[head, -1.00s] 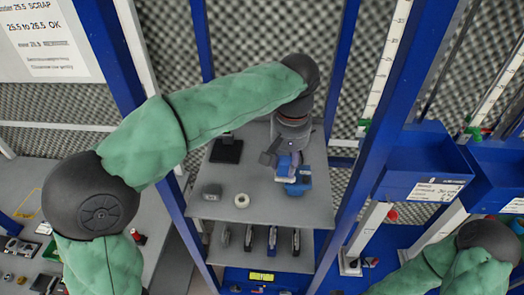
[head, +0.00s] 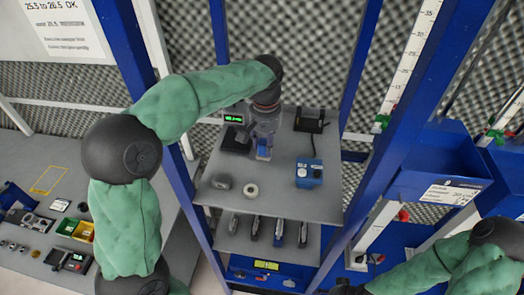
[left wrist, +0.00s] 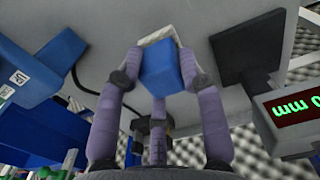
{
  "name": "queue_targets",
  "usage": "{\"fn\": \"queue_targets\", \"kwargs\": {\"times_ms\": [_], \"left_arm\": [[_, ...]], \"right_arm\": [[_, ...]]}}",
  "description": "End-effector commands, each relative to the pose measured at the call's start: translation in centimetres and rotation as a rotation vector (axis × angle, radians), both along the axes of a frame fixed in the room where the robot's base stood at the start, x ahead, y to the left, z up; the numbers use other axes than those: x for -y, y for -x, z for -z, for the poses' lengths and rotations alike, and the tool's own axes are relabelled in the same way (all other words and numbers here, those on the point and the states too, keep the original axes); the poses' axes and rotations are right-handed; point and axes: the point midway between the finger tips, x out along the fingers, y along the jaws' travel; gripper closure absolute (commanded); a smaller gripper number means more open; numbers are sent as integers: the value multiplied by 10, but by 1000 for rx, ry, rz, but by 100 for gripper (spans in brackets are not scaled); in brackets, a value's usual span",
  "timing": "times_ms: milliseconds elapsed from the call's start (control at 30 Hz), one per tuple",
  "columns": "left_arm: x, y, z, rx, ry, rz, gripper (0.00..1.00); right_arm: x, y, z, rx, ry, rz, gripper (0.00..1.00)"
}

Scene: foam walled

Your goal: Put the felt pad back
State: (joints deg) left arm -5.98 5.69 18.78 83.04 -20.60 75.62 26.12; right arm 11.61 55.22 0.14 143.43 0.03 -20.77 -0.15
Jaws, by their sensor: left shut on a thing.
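My left gripper (head: 263,150) is over the grey upper shelf, beside the black plate. It is shut on a blue block (left wrist: 160,66), which also shows below the fingers in the head view (head: 263,154). In the left wrist view the purple fingers close on the block from both sides. A pale edged piece (left wrist: 158,37) shows at its far end. I cannot tell for sure which part is the felt pad, or whether it touches the shelf. My right arm (head: 440,268) enters at the lower right; its gripper is out of view.
Near the gripper are a black plate (left wrist: 250,45) and a display unit with lit digits (left wrist: 290,112). A blue box (head: 309,173), a white ring (head: 251,191), a grey piece (head: 221,182) and a black device (head: 311,119) stand on the shelf (head: 280,208). Blue posts flank it.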

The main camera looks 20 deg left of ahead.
Motion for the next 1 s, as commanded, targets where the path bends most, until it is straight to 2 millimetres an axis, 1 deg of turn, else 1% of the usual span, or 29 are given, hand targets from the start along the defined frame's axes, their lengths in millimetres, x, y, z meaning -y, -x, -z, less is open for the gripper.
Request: {"fn": "queue_targets", "kwargs": {"times_ms": [267,300,400,500,700,733,800,1000], "left_arm": [[-11,-5,15,-1,-1,0,99],[-14,-6,19,-1,-1,-1,99],[-13,-5,35,-3,-1,1,99],[-13,-5,45,0,-1,1,99],[-12,-5,47,0,0,1,99],[-12,-5,47,-1,0,1,56],[-12,-5,47,-1,0,1,38],[-12,-5,47,0,0,1,38]], "right_arm": [[0,0,0,0,0,0,39],[0,0,-1,0,0,0,39],[0,0,1,0,0,0,39],[0,0,1,0,0,0,39],[0,0,1,0,0,0,39],[0,0,1,0,0,0,39],[0,0,1,0,0,0,39],[0,0,1,0,0,0,39]]}}
